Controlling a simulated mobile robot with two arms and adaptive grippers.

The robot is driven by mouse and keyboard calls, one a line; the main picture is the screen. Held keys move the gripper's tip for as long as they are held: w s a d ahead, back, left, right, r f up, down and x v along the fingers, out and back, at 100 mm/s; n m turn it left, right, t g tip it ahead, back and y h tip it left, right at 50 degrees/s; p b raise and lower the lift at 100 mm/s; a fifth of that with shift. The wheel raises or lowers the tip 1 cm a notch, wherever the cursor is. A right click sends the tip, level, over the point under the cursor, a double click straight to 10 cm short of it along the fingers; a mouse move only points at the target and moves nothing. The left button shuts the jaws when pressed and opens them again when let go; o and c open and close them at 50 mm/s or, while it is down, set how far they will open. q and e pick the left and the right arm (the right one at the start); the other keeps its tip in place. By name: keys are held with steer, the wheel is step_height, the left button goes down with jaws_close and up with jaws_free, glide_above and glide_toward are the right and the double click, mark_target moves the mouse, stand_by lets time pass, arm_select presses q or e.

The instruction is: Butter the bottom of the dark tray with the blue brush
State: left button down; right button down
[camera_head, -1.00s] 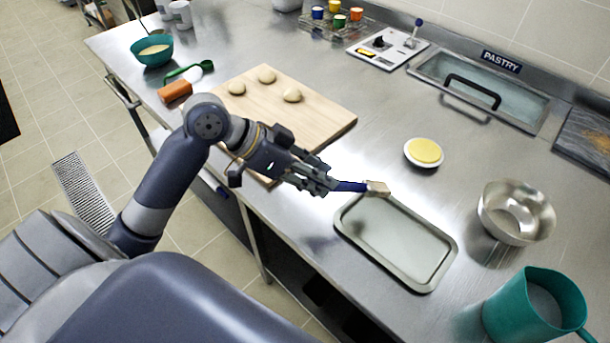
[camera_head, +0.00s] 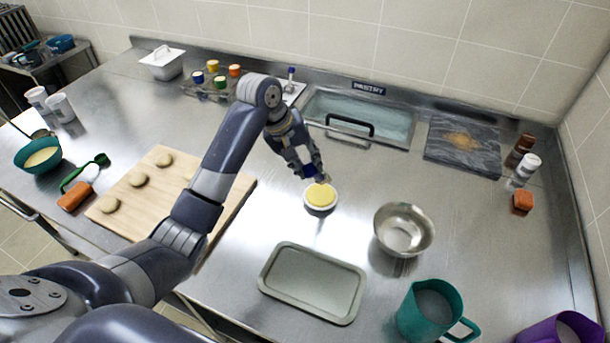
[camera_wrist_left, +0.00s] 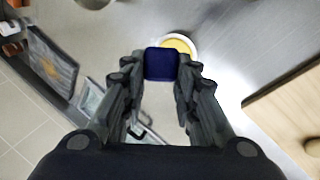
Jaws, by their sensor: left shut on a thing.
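My left gripper (camera_head: 304,168) is shut on the blue brush (camera_head: 309,171), over the small white dish of yellow butter (camera_head: 321,196). The brush's pale bristle end (camera_head: 322,178) points down at the butter's far edge; I cannot tell whether it touches. In the left wrist view the blue handle (camera_wrist_left: 161,64) sits between the fingers (camera_wrist_left: 158,88), and the butter dish (camera_wrist_left: 182,45) shows partly behind it. The tray (camera_head: 312,283) lies flat and empty on the counter, nearer than the dish; it looks grey-green here. My right gripper is not in view.
A metal bowl (camera_head: 404,229) stands right of the dish, and a teal jug (camera_head: 428,311) right of the tray. A wooden board (camera_head: 228,208) with dough balls lies left. A lidded sink well (camera_head: 360,118) is behind. Bare counter separates dish and tray.

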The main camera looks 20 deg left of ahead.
arm_select(q)
steer(key=shift+n, duration=0.9)
steer(key=shift+w+a+f+p, duration=0.1)
steer(key=shift+w+f, duration=0.1)
steer(key=shift+f, duration=0.55)
steer(key=shift+w+a+f+p, duration=0.1)
steer(key=shift+w+f, duration=0.05)
steer(key=shift+f, duration=0.55)
steer(key=shift+w+f+p, duration=0.1)
steer(key=shift+w+f, duration=0.1)
steer(key=shift+f, duration=1.05)
steer(key=shift+s+f, duration=0.1)
step_height(320, 180, up, 7)
stand_by(0.6)
stand_by(0.7)
